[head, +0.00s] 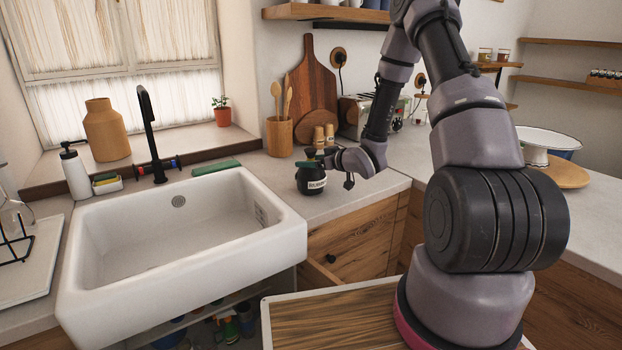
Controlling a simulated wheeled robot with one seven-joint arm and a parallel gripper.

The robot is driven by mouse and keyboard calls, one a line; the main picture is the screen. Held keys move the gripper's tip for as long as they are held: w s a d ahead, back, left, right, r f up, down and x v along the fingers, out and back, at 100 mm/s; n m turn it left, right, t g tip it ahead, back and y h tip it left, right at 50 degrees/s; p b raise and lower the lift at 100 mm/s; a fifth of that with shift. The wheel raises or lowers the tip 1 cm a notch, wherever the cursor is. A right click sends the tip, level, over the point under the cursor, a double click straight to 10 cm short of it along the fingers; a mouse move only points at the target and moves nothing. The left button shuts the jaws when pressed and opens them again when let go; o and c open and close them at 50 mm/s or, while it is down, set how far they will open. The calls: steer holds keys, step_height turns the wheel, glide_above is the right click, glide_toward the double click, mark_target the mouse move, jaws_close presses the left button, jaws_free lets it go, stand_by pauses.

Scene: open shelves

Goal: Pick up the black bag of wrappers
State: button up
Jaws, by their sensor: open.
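A small rounded black object with a pale label (311,181) stands on the light counter, just right of the sink. It looks like the black bag, though its material is hard to tell. My gripper (314,156) is at the top of it, reaching in from the right with the wrist tilted. The gripper is open. Its fingertips are small and partly lost against the dark top of the object, so I cannot tell whether they touch it.
A white sink (180,240) with a black faucet (151,135) lies to the left. Behind the bag stand a wooden utensil cup (279,138), small shakers (319,136), cutting boards (313,85) and a toaster (352,118).

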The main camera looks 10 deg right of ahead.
jaws_close()
steer(key=shift+f, duration=0.15)
